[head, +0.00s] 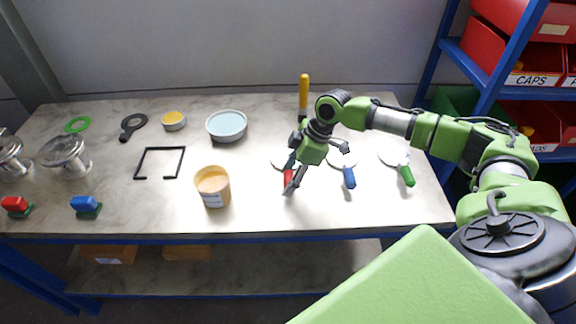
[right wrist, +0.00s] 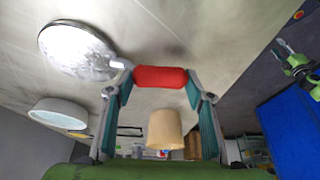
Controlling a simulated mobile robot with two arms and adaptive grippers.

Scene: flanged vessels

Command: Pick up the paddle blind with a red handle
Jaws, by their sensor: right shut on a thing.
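The paddle blind with a red handle shows in the head view as a red handle (head: 288,176) below a pale disc (head: 279,160), partly covered by my right gripper. My right gripper (head: 291,186) points down at the handle. In the right wrist view the red handle (right wrist: 160,77) lies crosswise between the two fingertips, and the gripper is shut on it. The shiny round disc (right wrist: 76,50) sticks out to the left. I cannot tell whether the blind touches the table. My left gripper is not in the head view.
A blue-handled paddle (head: 349,178) and a green-handled paddle (head: 408,175) lie to the right. A yellow handle (head: 304,90) stands behind. A tan tub (head: 213,187) stands to the left, with a pale blue bowl (head: 227,125) behind it.

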